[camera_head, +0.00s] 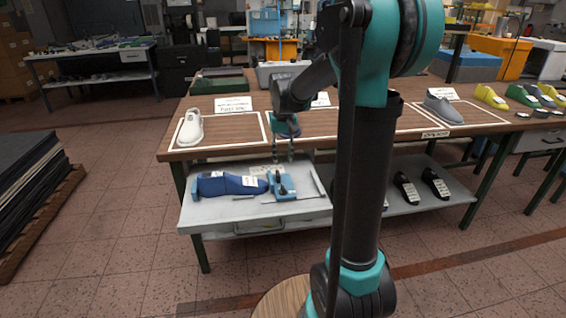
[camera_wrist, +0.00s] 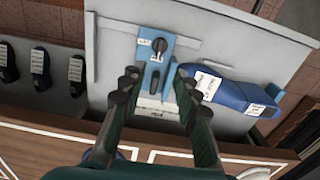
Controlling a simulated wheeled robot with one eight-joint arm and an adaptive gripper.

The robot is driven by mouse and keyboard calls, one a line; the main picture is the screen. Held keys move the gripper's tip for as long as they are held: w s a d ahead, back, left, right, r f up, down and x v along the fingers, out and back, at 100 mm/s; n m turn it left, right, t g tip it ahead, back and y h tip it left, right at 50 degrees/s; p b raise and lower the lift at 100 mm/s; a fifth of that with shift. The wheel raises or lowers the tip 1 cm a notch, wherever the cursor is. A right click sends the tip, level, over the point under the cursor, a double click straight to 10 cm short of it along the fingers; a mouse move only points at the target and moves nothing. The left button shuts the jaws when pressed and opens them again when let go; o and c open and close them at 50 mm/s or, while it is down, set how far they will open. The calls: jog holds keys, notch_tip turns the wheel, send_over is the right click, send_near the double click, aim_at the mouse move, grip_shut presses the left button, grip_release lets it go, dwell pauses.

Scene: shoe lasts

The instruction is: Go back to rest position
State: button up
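My gripper (camera_head: 283,154) hangs above the pull-out grey tray (camera_head: 215,213), partly hidden by my arm. In the wrist view, the fingers of my gripper (camera_wrist: 157,88) are spread apart with nothing held between them. A small blue fixture with a black knob (camera_head: 283,186) sits on the tray below the gripper. The fixture (camera_wrist: 155,58) shows between and beyond the fingertips in the wrist view. A blue shoe last (camera_head: 232,184) with white labels lies left of the fixture on the tray. This last (camera_wrist: 231,88) is right of the fingers in the wrist view.
A white shoe (camera_head: 191,128) and a grey shoe (camera_head: 443,107) stand on the wooden tabletop (camera_head: 228,129). Black lasts (camera_head: 407,189) lie on the lower shelf at right. A dark stack on a pallet (camera_head: 30,195) is at left. The floor between is clear.

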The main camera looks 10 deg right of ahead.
jog(key=s+d+f+t, duration=0.2)
jog(key=s+f, duration=0.3)
jog(key=s, duration=0.6)
jog(key=s+d+f+t, duration=0.2)
jog(key=s+f, duration=0.4)
jog(key=s, duration=0.5)
jog(key=shift+s+d+f, duration=0.15)
jog(key=shift+s, duration=0.05)
